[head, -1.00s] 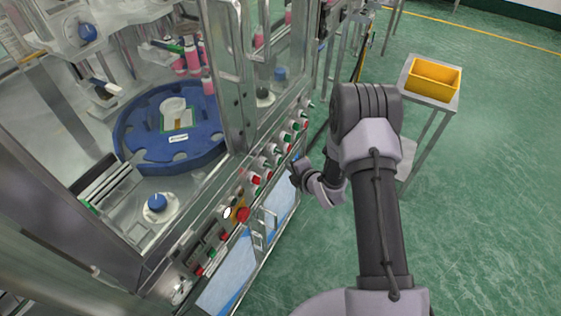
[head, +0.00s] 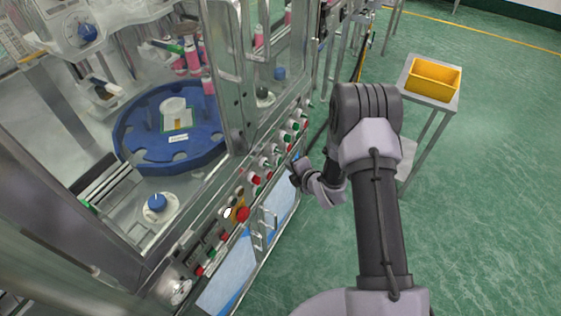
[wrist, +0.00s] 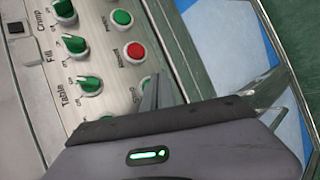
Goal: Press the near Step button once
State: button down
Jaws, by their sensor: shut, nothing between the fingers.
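My gripper (wrist: 155,92) is shut and empty. In the wrist view its closed fingertips point at the control panel (wrist: 103,65), close to a partly hidden button at the panel's edge. A green button (wrist: 122,17) and a red button (wrist: 133,51) lie in the same row. Their small labels are too blurred to read surely, so I cannot tell which is Step. In the head view my gripper (head: 296,174) is beside the machine's front panel, near its row of red and green buttons. I cannot tell whether the fingertips touch anything.
Green knobs (wrist: 76,45) labelled Crimp, Fill and Table run beside the buttons. A red emergency-stop-like button (head: 243,214) is farther down the panel. A metal handle (head: 262,232) projects below. A yellow bin (head: 435,78) stands on a stand at right. Green floor is open.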

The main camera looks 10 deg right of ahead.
jog(key=shift+w, duration=0.1)
jog(key=shift+w+a+b, duration=0.15)
jog(key=shift+a+b, duration=0.15)
jog(key=shift+b, duration=0.05)
jog(key=shift+w+a+b, duration=0.25)
jog(key=shift+a+b, duration=0.05)
jog(key=shift+a, duration=0.05)
dwell(0.4)
dwell(0.4)
jog(key=shift+s+d, duration=0.5)
jog(key=shift+d, duration=0.15)
jog(key=s+d, duration=0.1)
jog(key=d, duration=0.1)
jog(key=s+d+b, duration=0.1)
jog(key=s+d, duration=0.1)
dwell(0.9)
